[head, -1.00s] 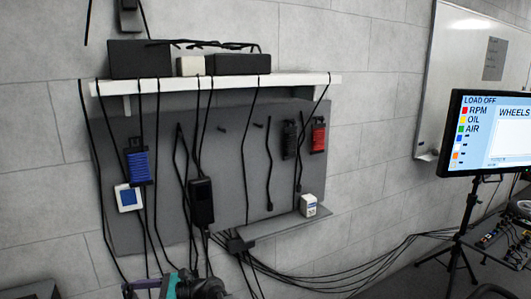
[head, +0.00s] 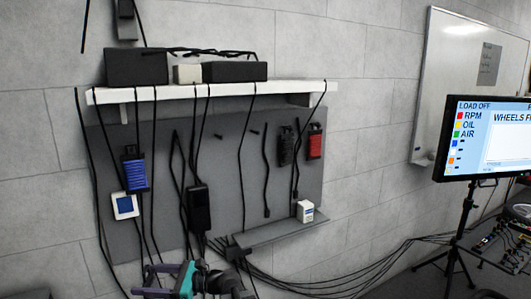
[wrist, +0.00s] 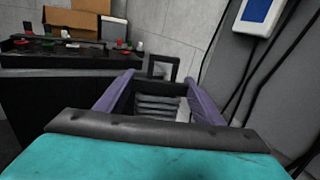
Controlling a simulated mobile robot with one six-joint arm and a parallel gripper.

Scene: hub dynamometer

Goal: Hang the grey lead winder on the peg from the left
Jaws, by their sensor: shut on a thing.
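My gripper (head: 160,281) is at the bottom of the head view, below the board and pointing left. In the wrist view its two purple fingers (wrist: 163,100) are shut on the grey lead winder (wrist: 158,104), which has a dark frame, grey ribs and a square loop at its far end. In the head view the winder is hard to make out. On the grey board (head: 230,190), two bare pegs show, a left one (head: 217,136) and a right one (head: 254,131). A blue winder (head: 135,173) hangs at left; a black winder (head: 286,147) and a red winder (head: 314,143) hang at right.
Black leads hang from the white shelf (head: 220,92) across the board. A white device with a blue screen (head: 125,205) and a black device (head: 198,210) hang low. A small ledge (head: 270,234) holds a white box (head: 305,211). A dark cabinet (wrist: 50,95) stands beyond the gripper.

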